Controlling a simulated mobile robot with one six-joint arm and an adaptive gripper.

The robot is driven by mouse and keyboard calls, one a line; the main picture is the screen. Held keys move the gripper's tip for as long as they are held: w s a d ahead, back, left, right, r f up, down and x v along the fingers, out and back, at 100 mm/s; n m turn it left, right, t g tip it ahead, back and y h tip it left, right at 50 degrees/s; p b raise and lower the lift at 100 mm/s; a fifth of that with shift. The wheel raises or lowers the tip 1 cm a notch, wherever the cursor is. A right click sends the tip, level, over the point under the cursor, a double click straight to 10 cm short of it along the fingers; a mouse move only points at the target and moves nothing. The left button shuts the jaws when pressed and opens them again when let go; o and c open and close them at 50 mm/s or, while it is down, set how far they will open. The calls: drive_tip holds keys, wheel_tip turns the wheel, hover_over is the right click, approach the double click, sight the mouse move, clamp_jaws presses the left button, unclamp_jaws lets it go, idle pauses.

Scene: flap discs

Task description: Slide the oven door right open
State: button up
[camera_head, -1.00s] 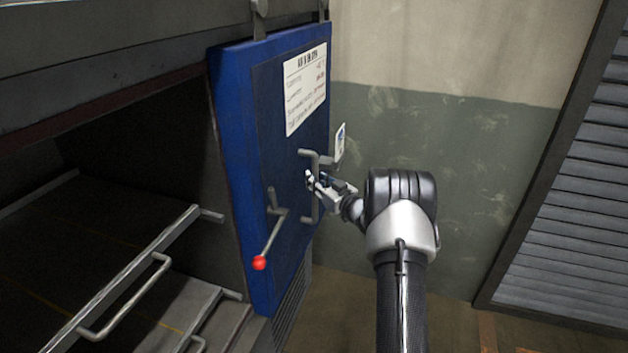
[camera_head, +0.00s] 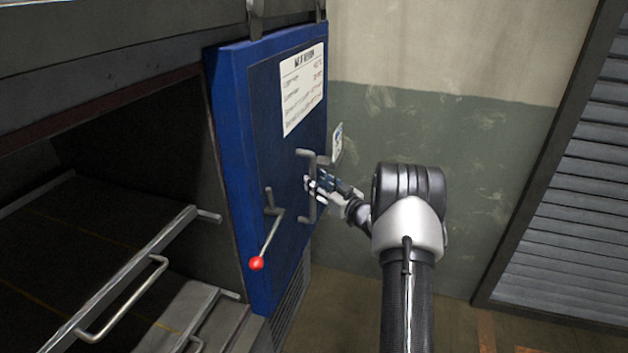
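The blue oven door (camera_head: 270,140) hangs from rollers on an overhead rail, to the right of the dark oven opening (camera_head: 110,170). A white printed sheet (camera_head: 303,90) is on its front. A grey vertical bar handle (camera_head: 312,206) stands on the door's right part. A lever with a red knob (camera_head: 257,263) is left of it. My gripper (camera_head: 309,184) is at the bar handle, with its fingers around or against the bar's middle. The fingers are small here, and I cannot tell whether they are closed on it.
Inside the opening are metal racks with a bar handle (camera_head: 125,300). A grey-green wall (camera_head: 440,130) is behind, and a slatted grey panel (camera_head: 570,220) stands at the right.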

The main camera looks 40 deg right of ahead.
drive_tip(key=s, duration=0.9)
drive_tip(key=shift+s+d, duration=0.15)
drive_tip(key=shift+d, duration=0.05)
drive_tip(key=shift+r, duration=0.1)
drive_tip(key=w+a+r+g+h, duration=0.3)
drive_tip(key=a+r, duration=0.4)
drive_tip(key=r, duration=0.3)
drive_tip(key=s+a+r+m+g+h, duration=0.1)
drive_tip(key=s+a+r+g+h, duration=0.1)
drive_tip(key=s+a+r+g, duration=0.45)
drive_tip(key=s+a+f+g+y, duration=0.2)
drive_tip(key=s+a+f, duration=0.1)
drive_tip(key=s+a, duration=0.8)
drive_tip(key=s+a+f+g+y, duration=0.2)
drive_tip(key=s+a, duration=1)
drive_tip(key=s, duration=0.6)
drive_tip(key=shift+f+n, duration=0.3)
drive_tip(key=shift+f, duration=0.35)
